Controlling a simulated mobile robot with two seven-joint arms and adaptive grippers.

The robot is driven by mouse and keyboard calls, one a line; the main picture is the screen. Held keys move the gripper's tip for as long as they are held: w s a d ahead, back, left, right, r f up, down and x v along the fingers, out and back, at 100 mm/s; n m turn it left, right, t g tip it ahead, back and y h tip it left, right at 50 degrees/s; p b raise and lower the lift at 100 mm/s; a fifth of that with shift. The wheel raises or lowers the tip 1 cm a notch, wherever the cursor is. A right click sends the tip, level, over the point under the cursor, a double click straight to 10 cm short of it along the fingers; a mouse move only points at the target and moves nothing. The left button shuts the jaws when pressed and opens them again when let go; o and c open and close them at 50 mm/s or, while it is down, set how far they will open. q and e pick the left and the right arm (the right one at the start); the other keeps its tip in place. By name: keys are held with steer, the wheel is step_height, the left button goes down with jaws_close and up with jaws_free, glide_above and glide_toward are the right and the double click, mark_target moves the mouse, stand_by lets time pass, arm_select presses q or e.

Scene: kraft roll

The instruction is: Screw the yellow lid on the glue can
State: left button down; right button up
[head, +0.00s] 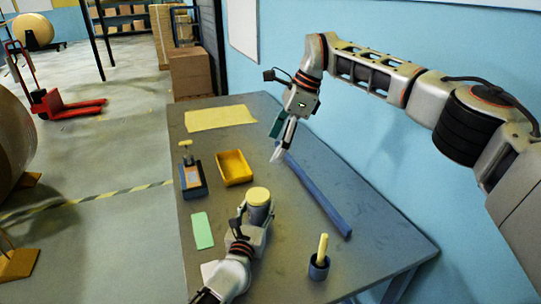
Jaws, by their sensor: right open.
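The glue can (259,217) stands upright on the grey table. The yellow lid (258,196) sits on its top and looks level; I cannot tell how tightly it is seated. My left gripper (255,216) is low at the can, its fingers on either side of the body and closed on it; part of the can's lower body is hidden by the gripper. My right gripper (278,153) is open and empty, fingers pointing down, above the table behind and to the right of the can, clear of the lid.
A yellow tray (234,168) and a dark blue holder (193,180) stand behind the can to the left. A green card (202,231) lies left. A long blue bar (316,196) lies to the right. A dark cup (319,267) with a yellow-handled tool stands front right. Brown paper (220,117) lies at the back.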

stand_by(0.3)
arm_select(q)
steer(key=c, duration=1)
jaws_free()
steer(key=shift+o, duration=0.2)
steer(key=v, duration=1.2)
